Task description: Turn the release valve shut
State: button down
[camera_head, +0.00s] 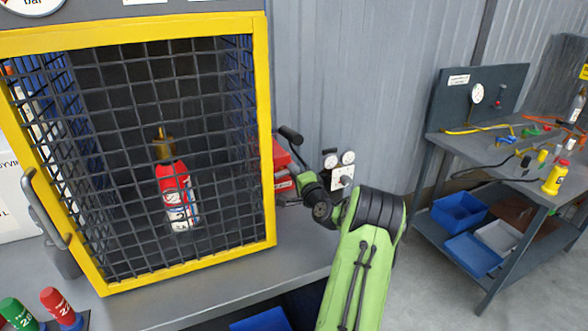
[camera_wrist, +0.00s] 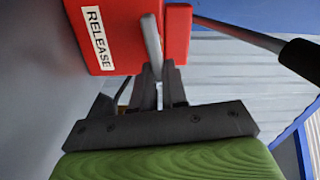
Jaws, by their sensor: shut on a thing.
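The release valve is a red block (camera_wrist: 104,40) with a white RELEASE label in the wrist view. A flat light-grey handle (camera_wrist: 151,38) stands across its face, nearly lengthwise with my fingers and slightly tilted. My gripper (camera_wrist: 160,78) is shut on the lower end of this handle. In the head view the red block (camera_head: 282,160) shows just right of the yellow-framed cage, partly hidden behind my arm. My fingertips and the grey handle are hidden there.
A black-gripped lever (camera_wrist: 300,60) sticks out right of the red block, close to my gripper. A second bench (camera_head: 500,150) is at right, with open floor between.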

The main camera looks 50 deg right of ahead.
jog(key=shift+f+m+p, duration=0.25)
jog(key=shift+m+p, duration=0.1)
jog(key=shift+m, duration=0.65)
jog(key=shift+f, duration=0.1)
jog(key=c, duration=1.2)
grip_release()
jog(key=shift+o, duration=0.2)
jog(key=b+v, duration=0.1)
jog(key=v, duration=1.5)
jog(key=shift+d+b, duration=0.1)
jog(key=shift+b, duration=0.25)
